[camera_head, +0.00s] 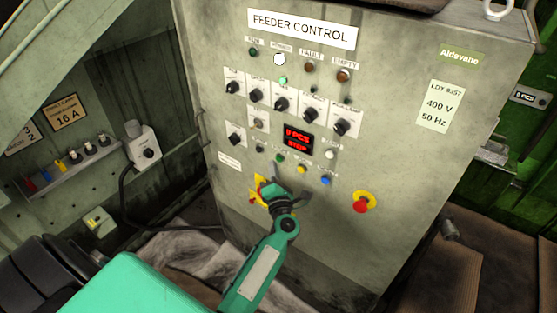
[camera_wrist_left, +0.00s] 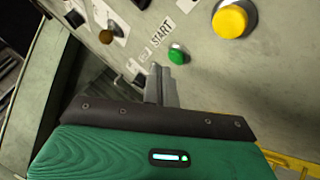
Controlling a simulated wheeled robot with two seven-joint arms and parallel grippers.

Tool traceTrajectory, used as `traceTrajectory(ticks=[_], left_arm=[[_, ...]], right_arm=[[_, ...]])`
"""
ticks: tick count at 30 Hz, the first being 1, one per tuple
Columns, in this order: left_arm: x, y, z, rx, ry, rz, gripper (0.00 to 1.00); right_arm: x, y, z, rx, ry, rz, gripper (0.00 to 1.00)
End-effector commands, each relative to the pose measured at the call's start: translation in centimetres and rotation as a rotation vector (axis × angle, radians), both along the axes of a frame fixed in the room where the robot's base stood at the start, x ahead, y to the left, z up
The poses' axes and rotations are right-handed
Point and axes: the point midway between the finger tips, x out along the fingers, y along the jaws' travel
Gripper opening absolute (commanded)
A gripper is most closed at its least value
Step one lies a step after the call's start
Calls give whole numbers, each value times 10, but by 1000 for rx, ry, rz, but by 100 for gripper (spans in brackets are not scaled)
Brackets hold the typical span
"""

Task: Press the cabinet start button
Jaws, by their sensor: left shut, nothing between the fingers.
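The start button is a small green button on the grey cabinet front (camera_head: 400,210). In the head view the green button (camera_head: 281,158) sits below the red-lit display (camera_head: 298,140), which reads "0 PCS" and "STOP". In the left wrist view the green button (camera_wrist_left: 177,55) is beside a "START" label (camera_wrist_left: 161,28). My left gripper (camera_head: 274,171) is shut and empty, just below the green button. In the left wrist view its fingertips (camera_wrist_left: 161,72) appear slightly below and left of the button, with a gap in the picture. My right gripper is not in view.
A yellow button (camera_head: 302,169) and a blue button (camera_head: 325,180) lie right of the green one. A red mushroom button (camera_head: 361,206) on yellow is further right. Black knobs (camera_head: 281,104) fill the panel above.

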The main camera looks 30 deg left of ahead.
Motion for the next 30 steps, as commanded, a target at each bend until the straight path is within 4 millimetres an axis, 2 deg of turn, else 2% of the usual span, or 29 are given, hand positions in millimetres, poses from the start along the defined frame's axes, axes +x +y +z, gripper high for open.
traceTrajectory(ticks=[10,30], left_arm=[[0,0,0,0,0,0,0],[0,0,0,0,0,0,0]], right_arm=[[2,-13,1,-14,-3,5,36],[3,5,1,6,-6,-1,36]])
